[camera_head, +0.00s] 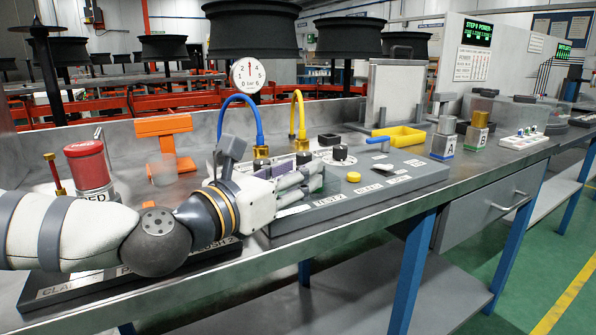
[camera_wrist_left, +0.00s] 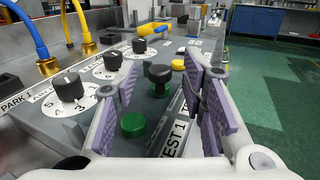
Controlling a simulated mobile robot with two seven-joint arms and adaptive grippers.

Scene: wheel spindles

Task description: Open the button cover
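A grey control panel (camera_head: 390,180) lies on the bench with my left gripper (camera_head: 302,180) over its left part. In the left wrist view, a green button (camera_wrist_left: 133,124), a black raised knob or cap (camera_wrist_left: 160,76) and a yellow button (camera_wrist_left: 177,64) stand in a row beside the TEST 1 label. My left gripper (camera_wrist_left: 163,75) is open, its purple pads wide apart and nothing held between them. The black knob and green button appear between the fingers, apart from them. I cannot make out which part is the button cover. My right gripper is not in view.
Dial knobs (camera_wrist_left: 68,86) line the panel's left side in the wrist view. Blue (camera_head: 240,100) and yellow (camera_head: 299,108) hoses rise behind the panel. A red cylinder (camera_head: 88,165) and an orange stand (camera_head: 165,140) are at the left. A yellow tray (camera_head: 400,136) sits behind the panel.

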